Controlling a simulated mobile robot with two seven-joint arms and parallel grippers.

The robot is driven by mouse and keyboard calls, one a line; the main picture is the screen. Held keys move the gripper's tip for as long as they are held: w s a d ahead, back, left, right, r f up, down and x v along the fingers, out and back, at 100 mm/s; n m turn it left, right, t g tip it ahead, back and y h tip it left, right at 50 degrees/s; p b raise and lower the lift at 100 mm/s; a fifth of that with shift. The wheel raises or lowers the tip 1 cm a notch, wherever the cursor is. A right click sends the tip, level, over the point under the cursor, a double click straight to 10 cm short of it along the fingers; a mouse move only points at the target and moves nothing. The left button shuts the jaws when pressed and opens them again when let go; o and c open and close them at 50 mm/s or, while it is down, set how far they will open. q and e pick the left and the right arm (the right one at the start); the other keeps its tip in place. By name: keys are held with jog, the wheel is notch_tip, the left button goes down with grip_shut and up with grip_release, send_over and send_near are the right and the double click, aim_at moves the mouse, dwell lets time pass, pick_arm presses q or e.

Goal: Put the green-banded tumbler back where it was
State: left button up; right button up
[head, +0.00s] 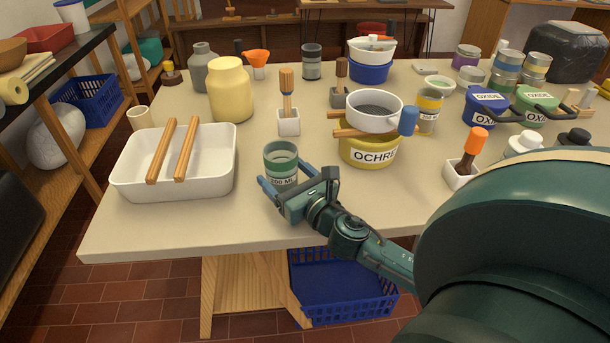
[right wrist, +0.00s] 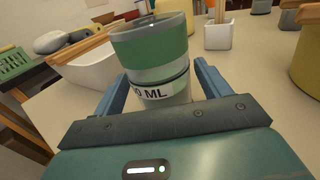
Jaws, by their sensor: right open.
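The green-banded tumbler (head: 281,164) stands upright on the near part of the table, just right of the white basin. It has a label ending in "ML". My right gripper (head: 281,178) is open at table height, with its blue fingers on either side of the tumbler's lower part. In the right wrist view the tumbler (right wrist: 157,48) rises between and beyond the open fingers (right wrist: 157,80), whose jaws are not closed on it. The tumbler's foot is hidden behind the gripper body there. My left gripper is not in view.
The white basin (head: 215,177) with two wooden sticks lies left of the tumbler. The ochre pot (head: 372,153) with a white pan on top stands to the right. A white brush holder (head: 289,123) is behind. The table's front edge is close; bare table lies between these.

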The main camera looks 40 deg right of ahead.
jog(key=s+b, duration=0.1)
jog(key=s, duration=0.8)
jog(key=shift+a+b, duration=0.1)
jog(key=shift+b, duration=0.2)
jog(key=shift+s+r, duration=0.1)
jog(key=shift+s, duration=0.35)
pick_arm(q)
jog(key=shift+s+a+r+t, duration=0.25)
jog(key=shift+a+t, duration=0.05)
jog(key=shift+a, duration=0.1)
